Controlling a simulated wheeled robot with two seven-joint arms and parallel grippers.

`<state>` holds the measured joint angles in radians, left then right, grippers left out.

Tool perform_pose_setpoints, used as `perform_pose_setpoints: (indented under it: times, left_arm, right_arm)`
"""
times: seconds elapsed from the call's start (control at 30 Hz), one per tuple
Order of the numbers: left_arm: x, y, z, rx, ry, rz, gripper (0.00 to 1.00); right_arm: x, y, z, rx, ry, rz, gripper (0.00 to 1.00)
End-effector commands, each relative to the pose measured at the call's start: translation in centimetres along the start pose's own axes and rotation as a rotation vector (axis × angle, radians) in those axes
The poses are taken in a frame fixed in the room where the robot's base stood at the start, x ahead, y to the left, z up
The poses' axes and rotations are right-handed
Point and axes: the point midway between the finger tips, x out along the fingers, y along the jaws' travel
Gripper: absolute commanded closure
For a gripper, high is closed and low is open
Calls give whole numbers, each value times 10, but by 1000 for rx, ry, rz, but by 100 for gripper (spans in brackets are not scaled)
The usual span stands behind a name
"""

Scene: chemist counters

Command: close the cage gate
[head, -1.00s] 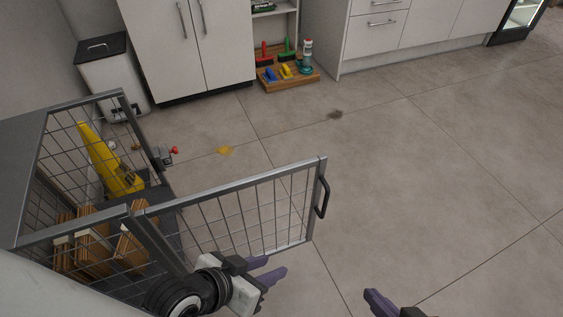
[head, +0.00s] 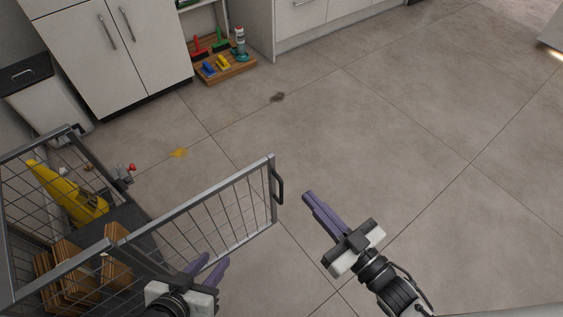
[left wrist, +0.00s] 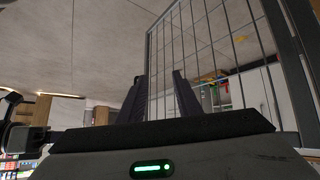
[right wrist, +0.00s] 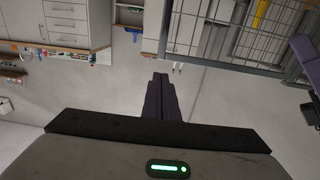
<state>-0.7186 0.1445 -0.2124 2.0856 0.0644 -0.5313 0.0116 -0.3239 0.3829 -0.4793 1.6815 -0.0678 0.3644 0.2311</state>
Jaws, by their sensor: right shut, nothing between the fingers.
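The wire-mesh cage gate (head: 215,213) stands open, swung out from the cage's front post (head: 115,240). Its black handle (head: 279,187) is on the free end. A latch with a red knob (head: 131,168) sits on the cage's opposite post. My left gripper (head: 205,265) is open and empty, low beside the near side of the gate; in the left wrist view the gate mesh (left wrist: 200,50) rises just beyond the fingers. Contact cannot be told. My right gripper (head: 317,203) is shut and empty, to the right of the handle and apart from it.
The cage holds a yellow folded sign (head: 65,190) and wooden pieces (head: 65,265). A white bin (head: 45,98), white cabinets (head: 115,50) and a wooden tray of brushes (head: 225,72) stand at the back.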

Motion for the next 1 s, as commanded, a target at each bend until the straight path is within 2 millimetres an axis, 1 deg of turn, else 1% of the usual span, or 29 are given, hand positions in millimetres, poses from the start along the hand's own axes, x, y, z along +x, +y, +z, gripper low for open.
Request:
perform_pose_setpoints:
  times: [0.03, 0.3, 0.5, 0.6, 0.7, 1.0]
  left_arm:
    - [2, 0, 2, -2, 1, 1, 69]
    - [5, 1, 4, -12, 11, 5, 69]
    - [7, 2, 6, -20, 16, 7, 69]
    - [8, 2, 7, -23, 19, 8, 69]
    - [8, 2, 6, -24, 21, 8, 69]
    - [6, 3, 3, -26, 27, 9, 69]
  right_arm:
    - [11, 0, 0, -1, 5, 0, 100]
    - [70, 0, 1, 0, 4, 1, 100]
    - [104, 0, 1, 0, 1, 1, 100]
    - [114, 0, 1, 0, 0, 1, 100]
    - [120, 0, 1, 1, -1, 1, 100]
    - [122, 0, 0, 1, -1, 1, 100]
